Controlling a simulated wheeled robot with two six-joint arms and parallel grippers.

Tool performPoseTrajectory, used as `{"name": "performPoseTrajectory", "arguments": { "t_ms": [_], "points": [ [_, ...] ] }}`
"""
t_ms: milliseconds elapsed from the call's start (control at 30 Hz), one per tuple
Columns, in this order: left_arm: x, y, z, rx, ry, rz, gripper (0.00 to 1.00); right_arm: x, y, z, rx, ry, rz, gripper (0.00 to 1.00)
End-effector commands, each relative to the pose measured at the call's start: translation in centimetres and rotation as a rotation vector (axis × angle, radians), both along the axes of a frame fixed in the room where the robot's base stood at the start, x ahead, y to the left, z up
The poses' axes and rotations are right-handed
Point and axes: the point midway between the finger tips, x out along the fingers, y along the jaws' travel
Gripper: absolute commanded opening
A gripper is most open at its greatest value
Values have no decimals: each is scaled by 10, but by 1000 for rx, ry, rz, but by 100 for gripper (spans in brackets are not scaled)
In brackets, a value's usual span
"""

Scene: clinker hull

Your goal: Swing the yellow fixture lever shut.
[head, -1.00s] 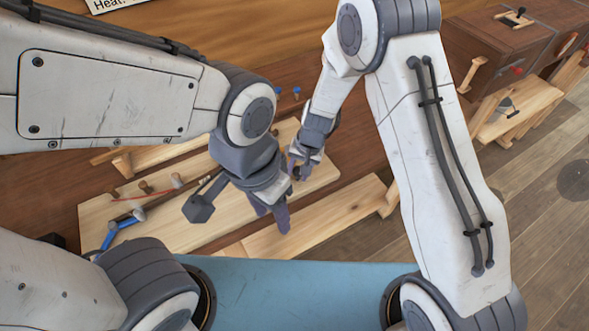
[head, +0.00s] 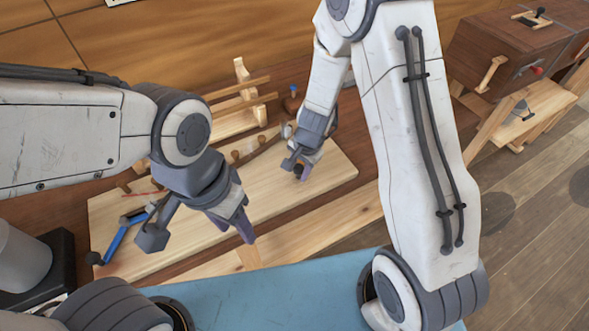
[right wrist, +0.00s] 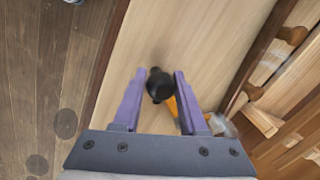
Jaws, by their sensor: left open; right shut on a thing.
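The yellow lever (right wrist: 173,106) shows in the right wrist view as a short orange-yellow strip under a round black knob (right wrist: 159,84). My right gripper (right wrist: 159,80) has its two purple fingers on either side of the knob, shut on it. In the head view my right gripper (head: 297,171) is low over the right part of the pale wooden board (head: 285,220), with the dark knob at its fingertips; the yellow arm of the lever is hidden there. My left gripper (head: 240,222) is open and empty above the front of the board, apart from the lever.
A blue-handled tool (head: 118,240) lies at the board's left end. A wooden rack (head: 238,110) stands behind the board. Brown wooden chests (head: 510,55) stand at the far right.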

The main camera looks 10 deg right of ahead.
Motion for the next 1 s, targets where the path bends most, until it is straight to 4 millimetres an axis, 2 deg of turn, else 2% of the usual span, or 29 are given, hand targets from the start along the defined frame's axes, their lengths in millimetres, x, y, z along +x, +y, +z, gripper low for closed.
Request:
{"name": "performPoseTrajectory", "arguments": {
  "t_ms": [33, 233, 267, 300, 333, 667, 767, 1000],
  "points": [
    [0, 0, 0, 0, 0, 0, 50, 5, 0, 2, -1, -14, -4, 0],
    [0, 0, 0, 0, 0, 0, 50, 6, 1, 3, 0, -15, -2, 0],
    [0, 0, 0, 0, 0, 0, 50, 5, 1, 3, 0, -14, -1, 49],
    [0, 0, 0, 0, 0, 0, 50, 5, 1, 2, 0, -14, -1, 65],
    [0, 0, 0, 0, 0, 0, 50, 5, 1, 2, 0, -13, -1, 71],
    [0, 0, 2, 0, 0, 0, 50, 2, 1, 3, 1, -6, 1, 71],
    [0, 0, 8, 0, 0, 0, 50, 1, 0, 14, 0, -7, 2, 71],
    [0, 0, 35, 0, 0, 2, 50, -5, -6, 62, 0, -10, 2, 71]
  ]
}}
